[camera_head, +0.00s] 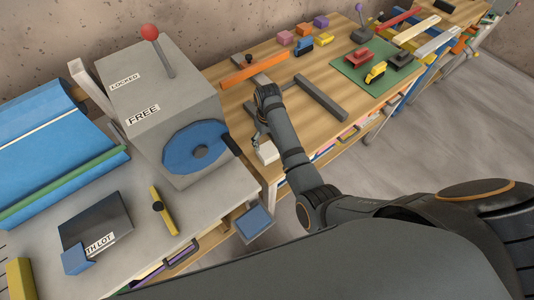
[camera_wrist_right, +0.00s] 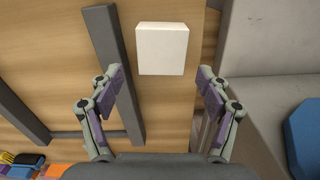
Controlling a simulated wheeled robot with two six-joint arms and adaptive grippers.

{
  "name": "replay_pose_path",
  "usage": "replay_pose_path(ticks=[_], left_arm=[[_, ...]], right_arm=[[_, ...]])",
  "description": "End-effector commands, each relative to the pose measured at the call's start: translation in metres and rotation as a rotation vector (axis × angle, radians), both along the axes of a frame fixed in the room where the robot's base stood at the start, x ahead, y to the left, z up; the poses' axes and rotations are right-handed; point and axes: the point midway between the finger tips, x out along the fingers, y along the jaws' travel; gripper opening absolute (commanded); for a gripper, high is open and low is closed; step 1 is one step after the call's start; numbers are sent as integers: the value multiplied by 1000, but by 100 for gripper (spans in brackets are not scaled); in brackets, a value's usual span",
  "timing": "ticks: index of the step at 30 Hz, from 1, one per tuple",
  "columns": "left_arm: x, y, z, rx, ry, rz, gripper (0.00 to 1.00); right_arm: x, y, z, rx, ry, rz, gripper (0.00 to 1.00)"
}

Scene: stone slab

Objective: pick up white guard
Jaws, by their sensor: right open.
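The white guard (camera_wrist_right: 162,48) is a small white block on the wooden bench top. It lies ahead of my right gripper (camera_wrist_right: 160,82) in the right wrist view, between the lines of the two fingers. The right gripper is open and empty, with its fingers spread wider than the block and apart from it. In the head view the white guard (camera_head: 266,153) sits near the bench's front edge, just below the right gripper (camera_head: 258,138), which partly hides it. My left gripper is not in view.
A grey machine box (camera_head: 160,110) with a blue wheel (camera_head: 180,147) stands left of the white guard. A dark grey bar (camera_wrist_right: 112,70) lies on the wood beside it. A green mat (camera_head: 350,80) with coloured blocks is farther right. A blue-topped stool (camera_head: 253,222) stands below the bench edge.

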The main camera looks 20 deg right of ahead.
Motion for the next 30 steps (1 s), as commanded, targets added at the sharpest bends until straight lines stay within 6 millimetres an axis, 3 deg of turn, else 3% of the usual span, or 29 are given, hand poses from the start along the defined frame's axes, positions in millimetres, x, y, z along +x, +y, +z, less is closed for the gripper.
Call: replay_pose_path(ticks=[3, 10, 18, 26, 30], left_arm=[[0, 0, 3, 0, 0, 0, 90], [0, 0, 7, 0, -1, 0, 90], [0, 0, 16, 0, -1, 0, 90], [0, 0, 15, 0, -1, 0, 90], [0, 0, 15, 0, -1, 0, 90]], right_arm=[[0, 0, -15, -1, 1, -1, 77], [-1, 0, -24, 0, 1, -1, 77], [-3, 2, -67, 0, 0, -1, 77], [-3, 2, -72, 1, -2, -2, 77], [-3, 1, -72, 1, -2, -1, 60]])
